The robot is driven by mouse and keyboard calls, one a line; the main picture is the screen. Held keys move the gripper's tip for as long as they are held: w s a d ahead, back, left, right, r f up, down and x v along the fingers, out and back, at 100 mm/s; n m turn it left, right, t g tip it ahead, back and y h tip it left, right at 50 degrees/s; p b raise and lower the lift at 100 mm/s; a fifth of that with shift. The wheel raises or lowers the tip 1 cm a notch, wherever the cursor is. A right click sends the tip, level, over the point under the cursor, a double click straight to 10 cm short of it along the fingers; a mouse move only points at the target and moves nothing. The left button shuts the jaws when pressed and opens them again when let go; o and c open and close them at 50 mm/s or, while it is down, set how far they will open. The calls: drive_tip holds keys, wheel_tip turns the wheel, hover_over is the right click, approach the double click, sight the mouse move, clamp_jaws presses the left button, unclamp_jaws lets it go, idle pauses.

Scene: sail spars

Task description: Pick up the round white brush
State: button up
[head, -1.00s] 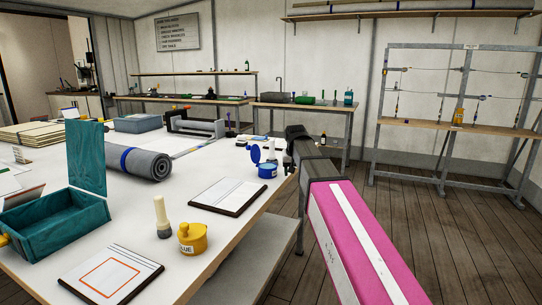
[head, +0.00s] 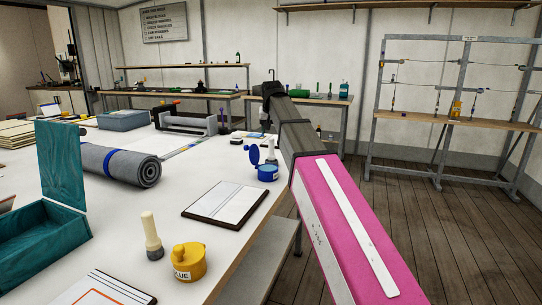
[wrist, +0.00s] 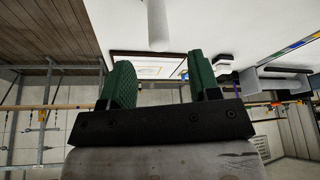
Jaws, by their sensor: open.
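A small white upright piece, seemingly the round white brush (head: 271,153), stands at the table's right edge just behind the blue pot. My gripper (head: 269,82) is above and beyond it, small and dark in the head view. In the wrist view, which is upside down, my gripper (wrist: 158,82) has its two green fingers apart with nothing between them. A pale cylinder (wrist: 158,25) at the top centre there looks like the brush handle, apart from the fingers. A larger cream-handled brush (head: 150,235) with a dark base stands near the front of the table.
The blue pot (head: 267,172) has its lid up. A yellow glue pot (head: 187,262), a clipboard (head: 224,203), a grey roll (head: 120,165) and a teal box (head: 45,245) stand or lie on the white table (head: 215,240). A metal rack (head: 375,110) is at the right.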

sight(272, 139)
drive_tip(key=shift+x, duration=3.75)
drive_tip(key=shift+w+d+r, duration=0.1)
drive_tip(key=c, duration=1)
